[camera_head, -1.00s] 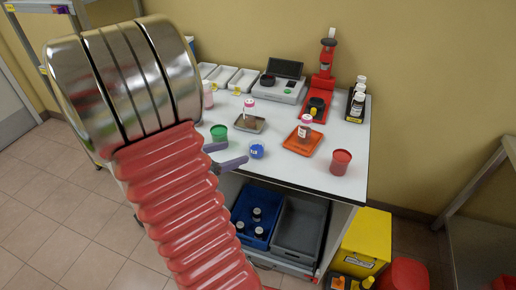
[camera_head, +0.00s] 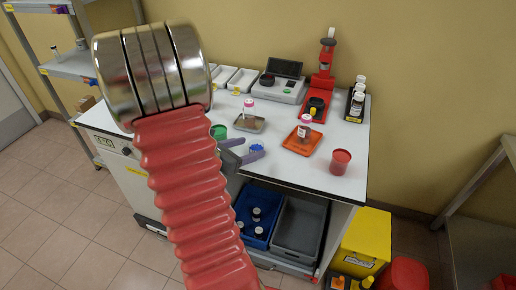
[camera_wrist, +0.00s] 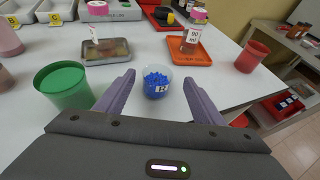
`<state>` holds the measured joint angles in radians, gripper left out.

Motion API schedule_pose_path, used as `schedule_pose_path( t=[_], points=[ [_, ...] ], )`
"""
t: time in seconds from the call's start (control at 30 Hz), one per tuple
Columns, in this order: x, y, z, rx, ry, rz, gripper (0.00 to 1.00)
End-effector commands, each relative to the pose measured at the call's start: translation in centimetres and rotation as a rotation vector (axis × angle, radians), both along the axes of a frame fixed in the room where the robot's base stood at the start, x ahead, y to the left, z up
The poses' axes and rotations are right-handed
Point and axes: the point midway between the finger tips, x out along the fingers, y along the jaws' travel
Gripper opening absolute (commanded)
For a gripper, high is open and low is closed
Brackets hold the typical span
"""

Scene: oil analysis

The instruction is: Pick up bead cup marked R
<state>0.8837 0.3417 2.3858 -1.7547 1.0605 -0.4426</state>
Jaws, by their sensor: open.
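The bead cup marked R (camera_wrist: 158,85) is a small clear cup of blue beads with a white R label, standing on the white table. In the head view the cup (camera_head: 257,147) is partly hidden behind my gripper. My gripper (camera_wrist: 160,82) is open, with its two purple-grey fingers on either side of the cup, which sits between or just beyond the fingertips. I cannot tell whether a finger touches it. My gripper also shows in the head view (camera_head: 245,150) at the table's front edge.
A green cup (camera_wrist: 64,86) stands close left of my left finger. A red cup (camera_wrist: 251,56) stands at the right. Behind are a grey tray (camera_wrist: 106,54) and an orange tray (camera_wrist: 189,54), each with a pink-capped bottle. White table surface (camera_wrist: 215,85) is clear to the right.

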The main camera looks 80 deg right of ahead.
Motion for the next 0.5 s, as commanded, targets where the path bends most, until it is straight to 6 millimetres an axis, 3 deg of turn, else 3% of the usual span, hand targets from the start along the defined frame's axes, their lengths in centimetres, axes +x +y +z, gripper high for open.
schedule_pose_path(
  t=[0.23,0.5],
  points=[
    [-0.3,-0.6,-0.4,0.0,0.001,-0.002,0.62],
    [-1.6,-3.3,-2.0,0.001,0.0,-0.003,0.62]
  ],
)
